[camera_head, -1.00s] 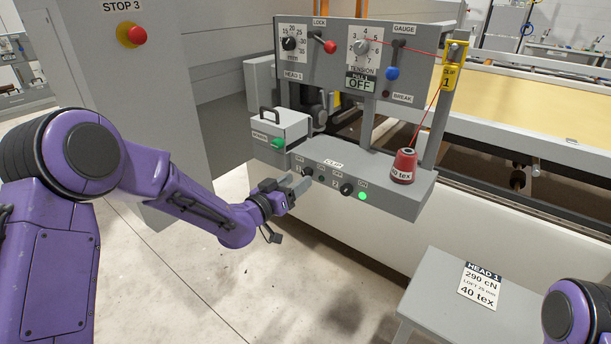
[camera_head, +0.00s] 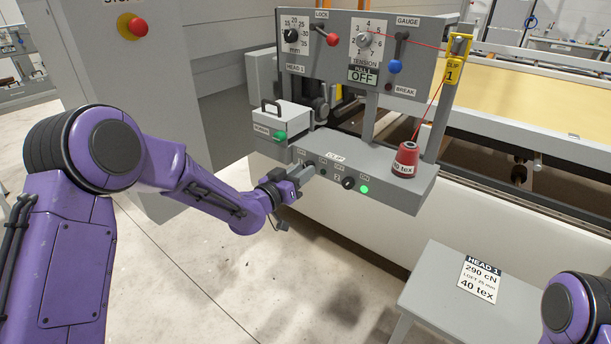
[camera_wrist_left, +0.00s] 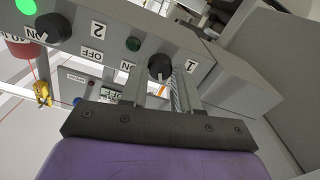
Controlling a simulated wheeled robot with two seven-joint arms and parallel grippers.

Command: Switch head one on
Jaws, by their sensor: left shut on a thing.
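The grey clip box (camera_head: 400,190) carries two black knobs. Knob 1, for head one, is mostly hidden by my gripper in the head view; it shows in the left wrist view (camera_wrist_left: 160,66) between my finger tips, with OFF and ON labels on either side. Its lamp (camera_wrist_left: 133,44) is dark. Knob 2 (camera_head: 348,183) points to ON, and its lamp (camera_head: 364,189) glows green. My left gripper (camera_head: 306,173) is at the box front, shut on knob 1; in the left wrist view its fingers (camera_wrist_left: 163,84) flank the knob. My right gripper is out of view.
Above stands the head 1 panel with a red lock lever (camera_head: 332,40), tension dial (camera_head: 364,41) and blue gauge lever (camera_head: 395,66). A red thread cone (camera_head: 406,160) sits on the box. A green button (camera_head: 281,137) is at left. A grey stand (camera_head: 425,285) holds a card.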

